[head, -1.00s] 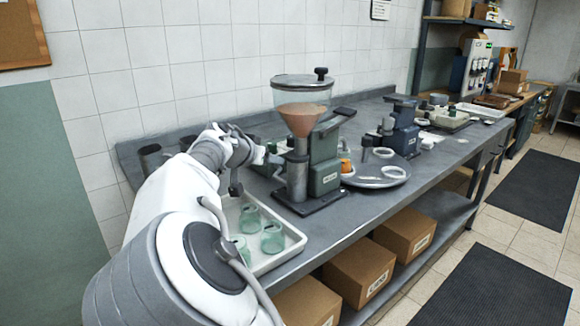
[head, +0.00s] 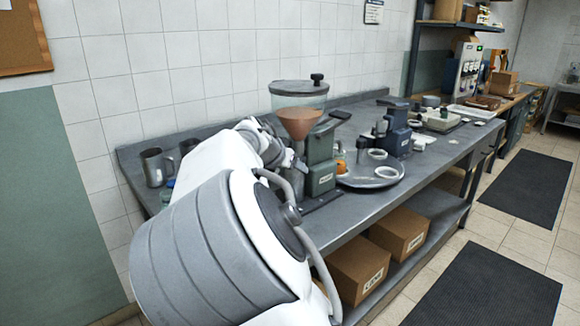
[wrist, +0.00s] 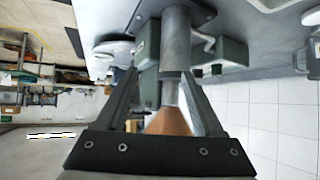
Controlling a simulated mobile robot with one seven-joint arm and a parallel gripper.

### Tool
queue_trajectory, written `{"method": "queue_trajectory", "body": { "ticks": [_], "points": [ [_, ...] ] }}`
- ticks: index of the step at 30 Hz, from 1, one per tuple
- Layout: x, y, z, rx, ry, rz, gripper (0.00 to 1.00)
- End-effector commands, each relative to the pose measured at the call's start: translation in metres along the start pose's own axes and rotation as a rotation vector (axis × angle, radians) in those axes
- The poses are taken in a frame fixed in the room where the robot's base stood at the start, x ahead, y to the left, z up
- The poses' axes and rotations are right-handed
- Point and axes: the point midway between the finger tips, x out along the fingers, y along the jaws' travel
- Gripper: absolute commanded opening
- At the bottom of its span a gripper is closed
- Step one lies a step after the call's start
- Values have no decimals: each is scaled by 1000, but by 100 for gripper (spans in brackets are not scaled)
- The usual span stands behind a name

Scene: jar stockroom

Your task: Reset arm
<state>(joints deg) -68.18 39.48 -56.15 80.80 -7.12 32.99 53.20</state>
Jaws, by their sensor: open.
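My arm fills the lower middle of the head view, and my gripper is mostly hidden behind it, near the grinder. In the wrist view my gripper (wrist: 158,76) is open, with nothing held between its fingers. The grinder (head: 321,170), with a copper funnel (head: 300,122) and a clear hopper (head: 299,95), stands on the bench just beyond the arm. In the wrist view the grinder's grey tube (wrist: 176,45) and the copper funnel (wrist: 168,122) show between and beyond the fingers. I cannot tell the exact gap to them.
The grey bench (head: 350,225) runs along the tiled wall. Metal mugs (head: 153,167) stand at its left end. A round tray (head: 375,179) and a blue-grey machine (head: 398,130) are right of the grinder. Cardboard boxes (head: 357,269) sit on the lower shelf. Floor mats lie at right.

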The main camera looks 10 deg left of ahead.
Motion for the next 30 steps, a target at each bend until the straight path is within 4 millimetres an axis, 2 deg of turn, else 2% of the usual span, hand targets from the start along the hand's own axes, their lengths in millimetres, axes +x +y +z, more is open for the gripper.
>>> {"method": "queue_trajectory", "body": {
  "ticks": [2, 5, 8, 12, 14, 18, 21, 26, 30],
  "points": [
    [0, 1, 0, 1, -1, 0, 69],
    [2, 14, -2, 15, -22, 8, 69],
    [8, 46, -1, 42, -81, 23, 69],
    [8, 109, 7, 86, -206, 33, 69],
    [3, 134, 12, 101, -258, 28, 69],
    [-16, 183, 27, 120, -361, -2, 69],
    [-36, 212, 38, 124, -416, -37, 69],
    [-76, 251, 57, 106, -475, -98, 69],
    [-114, 278, 75, 70, -497, -152, 69]
  ]
}}
